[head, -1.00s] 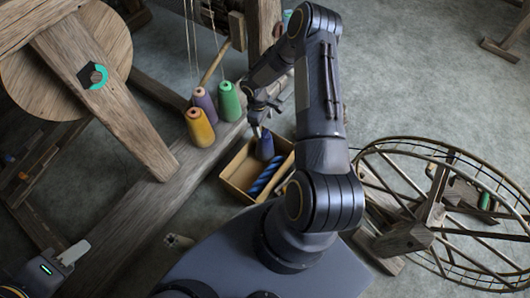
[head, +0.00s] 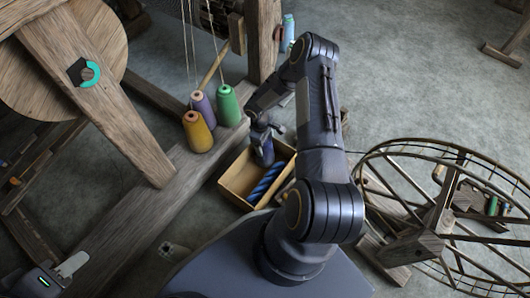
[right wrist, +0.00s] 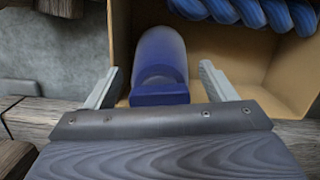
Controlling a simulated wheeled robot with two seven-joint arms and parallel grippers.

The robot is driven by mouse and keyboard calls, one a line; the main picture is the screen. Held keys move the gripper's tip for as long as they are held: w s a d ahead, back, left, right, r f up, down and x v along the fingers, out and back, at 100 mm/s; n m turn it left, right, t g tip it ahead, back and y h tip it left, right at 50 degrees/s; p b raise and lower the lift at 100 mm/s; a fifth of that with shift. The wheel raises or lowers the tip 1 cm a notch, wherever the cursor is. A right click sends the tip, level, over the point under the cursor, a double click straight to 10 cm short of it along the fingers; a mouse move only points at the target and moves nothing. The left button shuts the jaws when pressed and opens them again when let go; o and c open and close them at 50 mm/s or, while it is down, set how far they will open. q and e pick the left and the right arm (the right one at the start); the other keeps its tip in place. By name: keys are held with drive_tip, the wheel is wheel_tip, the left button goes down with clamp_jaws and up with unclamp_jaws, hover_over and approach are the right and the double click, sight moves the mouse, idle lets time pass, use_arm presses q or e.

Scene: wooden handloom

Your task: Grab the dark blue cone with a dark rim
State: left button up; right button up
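The dark blue cone (head: 264,155) stands in a cardboard box (head: 233,192) on the floor in the head view. In the right wrist view the cone (right wrist: 161,58) lies between the two fingers of my right gripper (right wrist: 160,75). The fingers are spread, with a gap on each side of the cone. In the head view my right gripper (head: 262,132) is at the cone's upper end and partly covers it. The cone's rim is hard to make out. My left gripper (head: 72,265) is at the lower left edge, far from the box; its opening is unclear.
A blue twisted skein (head: 267,181) lies in the box beside the cone. Yellow (head: 198,132), purple (head: 203,108) and green (head: 228,106) cones stand on the loom beam left of the box. A wooden wheel (head: 440,215) stands at the right.

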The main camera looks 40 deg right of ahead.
drive_tip(key=c, duration=1.6)
drive_tip(key=shift+r, duration=0.1)
